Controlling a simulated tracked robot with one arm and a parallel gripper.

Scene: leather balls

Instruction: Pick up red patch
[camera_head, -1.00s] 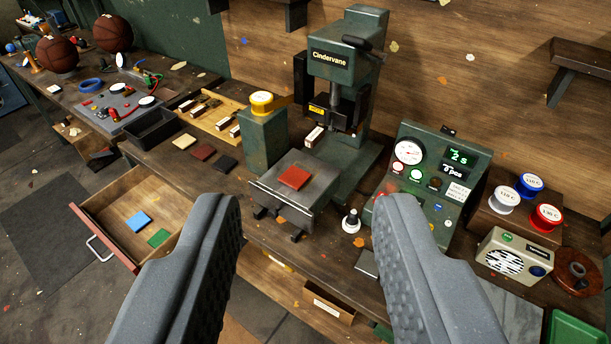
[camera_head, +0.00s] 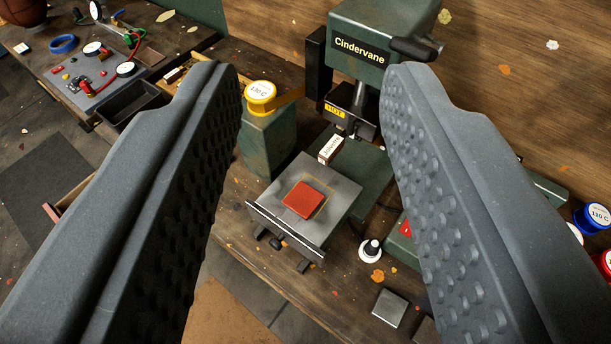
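The red patch (camera_head: 303,200) is a small flat square with rounded corners. It lies on the grey metal plate (camera_head: 262,205) of the green press, inside a thin orange outline and toward its left side. My gripper (camera_head: 312,80) is open and empty. Its two grey studded fingers stand wide apart, with the patch showing in the gap between them, farther off and lower in the picture. Nothing touches the patch. The fingers hide the control panel at right and most of the drawer at left.
The press (camera_head: 360,50), marked Cindervane, rises behind the plate. A small white-labelled box (camera_head: 330,148) stands behind the plate. A black-and-white knob (camera_head: 370,250) and a grey metal square (camera_head: 390,308) lie to the right.

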